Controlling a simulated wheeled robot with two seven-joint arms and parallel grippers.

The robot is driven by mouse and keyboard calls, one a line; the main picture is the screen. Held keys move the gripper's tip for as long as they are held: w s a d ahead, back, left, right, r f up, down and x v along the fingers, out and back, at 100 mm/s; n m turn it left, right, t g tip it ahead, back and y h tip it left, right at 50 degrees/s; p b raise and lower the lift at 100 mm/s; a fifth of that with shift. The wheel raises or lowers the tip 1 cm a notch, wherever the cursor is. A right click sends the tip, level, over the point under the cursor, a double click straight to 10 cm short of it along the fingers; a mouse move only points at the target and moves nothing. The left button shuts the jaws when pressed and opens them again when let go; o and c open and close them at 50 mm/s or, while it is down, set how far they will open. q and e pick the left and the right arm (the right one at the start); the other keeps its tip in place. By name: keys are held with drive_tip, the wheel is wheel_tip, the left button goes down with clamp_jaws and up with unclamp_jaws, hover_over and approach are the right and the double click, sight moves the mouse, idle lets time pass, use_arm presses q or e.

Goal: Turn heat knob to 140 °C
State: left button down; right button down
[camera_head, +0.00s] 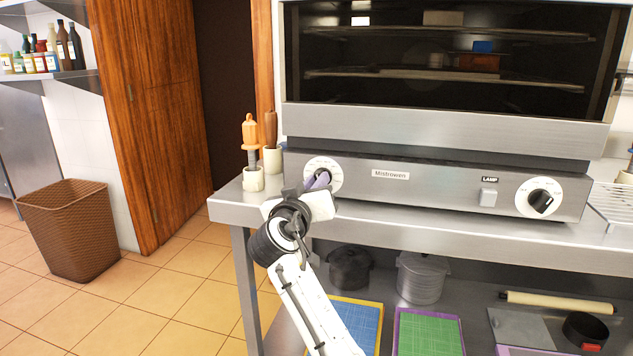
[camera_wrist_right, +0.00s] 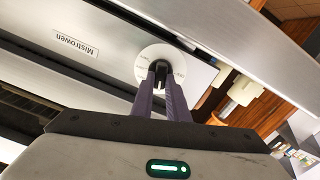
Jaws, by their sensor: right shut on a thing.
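The left knob's round white dial (camera_head: 324,165) is at the left end of the steel oven's front panel. My right gripper (camera_head: 318,180) is at this dial, its purple fingers shut on the black knob. In the right wrist view the gripper (camera_wrist_right: 164,85) has one finger on each side of the black knob (camera_wrist_right: 160,72), in front of the white dial (camera_wrist_right: 152,53). The dial markings are too small to read, and the knob's pointer is mostly hidden. A second black knob (camera_head: 540,201) sits on a white dial at the panel's right end. My left gripper is not in view.
The oven (camera_head: 440,125) stands on a steel table (camera_head: 400,228). A lamp switch (camera_head: 488,197) is between the two dials. Holders with an orange-handled tool (camera_head: 250,132) and a brown-handled tool (camera_head: 271,130) stand close left of the left dial. A brown basket (camera_head: 72,225) is on the floor.

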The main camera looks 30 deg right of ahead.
drive_tip(key=n+p, duration=0.2)
drive_tip(key=n, duration=0.1)
drive_tip(key=shift+a+r, duration=0.1)
drive_tip(key=shift+w+n+p, duration=0.1)
drive_tip(key=shift+n+p, duration=0.75)
drive_tip(key=shift+n, duration=0.25)
drive_tip(key=c, duration=1.7)
unclamp_jaws()
drive_tip(key=shift+a, duration=0.1)
